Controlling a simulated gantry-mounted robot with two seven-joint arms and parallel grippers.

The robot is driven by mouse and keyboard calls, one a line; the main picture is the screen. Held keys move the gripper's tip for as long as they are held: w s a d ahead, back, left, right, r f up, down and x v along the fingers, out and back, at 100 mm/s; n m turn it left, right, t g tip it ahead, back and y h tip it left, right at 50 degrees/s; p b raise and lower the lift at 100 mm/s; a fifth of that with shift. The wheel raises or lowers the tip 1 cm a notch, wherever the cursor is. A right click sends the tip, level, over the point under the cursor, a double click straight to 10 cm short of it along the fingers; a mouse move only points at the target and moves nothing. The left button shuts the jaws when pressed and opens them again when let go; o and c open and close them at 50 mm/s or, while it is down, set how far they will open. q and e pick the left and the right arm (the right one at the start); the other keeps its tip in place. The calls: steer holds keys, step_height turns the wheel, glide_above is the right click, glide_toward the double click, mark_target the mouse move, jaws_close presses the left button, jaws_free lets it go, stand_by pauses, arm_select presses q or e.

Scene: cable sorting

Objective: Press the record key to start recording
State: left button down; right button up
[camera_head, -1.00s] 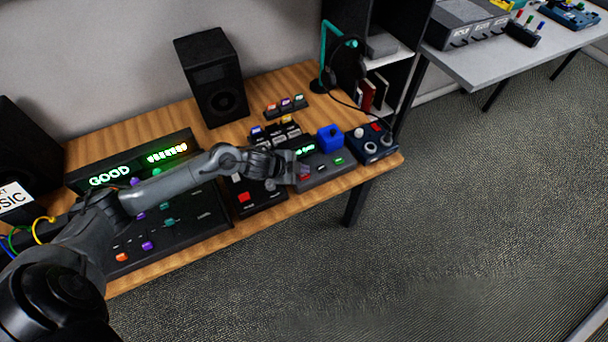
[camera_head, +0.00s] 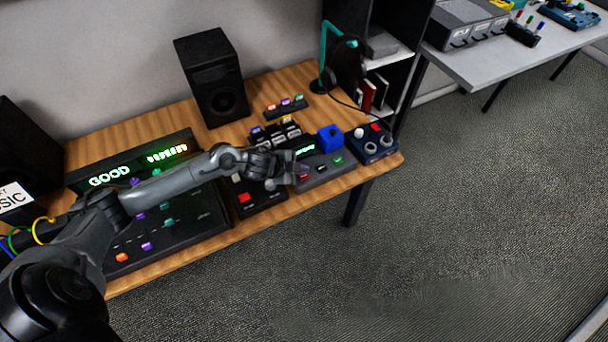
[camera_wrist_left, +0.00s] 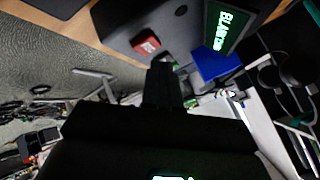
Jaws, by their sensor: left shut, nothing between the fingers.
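The recorder is a grey box (camera_head: 325,171) with a small green display (camera_head: 305,149) near the table's right end. A red key, which looks like the record key (camera_head: 303,177), is on its front left. In the left wrist view the red key (camera_wrist_left: 146,42) is uncovered, and the display (camera_wrist_left: 226,30) shows green letters starting "BLAN". My left gripper (camera_head: 292,170) is shut and empty, just above the recorder's left part, close to the red key. Its dark fingers also show in the left wrist view (camera_wrist_left: 163,88), apart from the key in the picture. My right gripper is not in view.
A mixer with a "GOOD" display (camera_head: 109,177) lies under my left arm. A speaker (camera_head: 212,77) and headphones (camera_head: 345,60) stand behind.

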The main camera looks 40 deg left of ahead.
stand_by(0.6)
arm_select(q)
steer(key=shift+f, duration=0.15)
steer(key=shift+f, duration=0.3)
stand_by(0.4)
steer(key=shift+f, duration=0.4)
stand_by(0.3)
steer(key=shift+r, duration=0.15)
steer(key=shift+r+p, duration=0.65)
steer(key=shift+p, duration=0.25)
